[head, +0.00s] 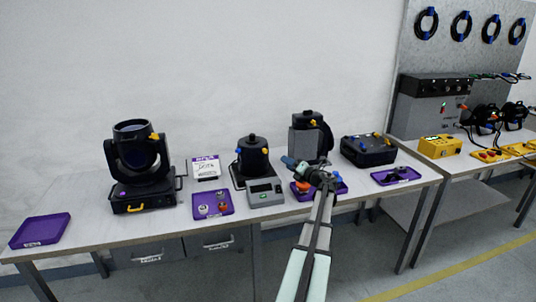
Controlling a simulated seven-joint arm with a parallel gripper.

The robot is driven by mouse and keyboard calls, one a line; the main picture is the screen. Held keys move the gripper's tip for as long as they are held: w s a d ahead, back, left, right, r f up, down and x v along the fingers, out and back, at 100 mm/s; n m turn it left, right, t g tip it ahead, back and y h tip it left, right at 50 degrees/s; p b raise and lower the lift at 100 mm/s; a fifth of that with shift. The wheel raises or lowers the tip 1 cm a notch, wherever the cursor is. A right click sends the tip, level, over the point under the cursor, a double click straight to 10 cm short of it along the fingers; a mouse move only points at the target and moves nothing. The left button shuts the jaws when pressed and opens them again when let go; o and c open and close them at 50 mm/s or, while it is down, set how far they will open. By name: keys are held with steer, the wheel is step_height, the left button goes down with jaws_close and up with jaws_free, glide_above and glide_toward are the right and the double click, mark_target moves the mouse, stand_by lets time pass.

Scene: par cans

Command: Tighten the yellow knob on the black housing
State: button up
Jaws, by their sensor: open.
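Several black housings stand on the long table, and small yellow or orange spots that look like knobs show on them. A yellow knob (154,136) sits on the upper right side of the large black lamp housing (128,165) at the left. An orange-yellow knob (266,151) shows on the short black can (252,158) on the scale. A yellow knob (313,121) shows on the taller grey-and-black can (304,140). I cannot tell which one the task means. My gripper (289,161) is open, in front of the taller can and right of the short can, seemingly touching neither.
Purple trays with small parts lie along the front of the table (160,222). An empty purple tray (40,230) is at the far left. A grey scale (265,191) and a black case (368,152) flank my arm. Cables and a yellow box (439,146) are at right.

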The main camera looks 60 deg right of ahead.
mark_target(266, 152)
steer(key=w+d+n, duration=0.1)
steer(key=w+n, duration=0.3)
steer(key=w+d+n, duration=0.2)
steer(key=w+n, duration=0.2)
steer(key=n, duration=0.1)
steer(key=w+d+n, duration=0.1)
steer(key=w+n, duration=0.3)
steer(key=w, duration=0.1)
steer(key=shift+d+n, duration=0.3)
steer(key=shift+d, duration=0.1)
stand_by(0.4)
jaws_close()
stand_by(0.3)
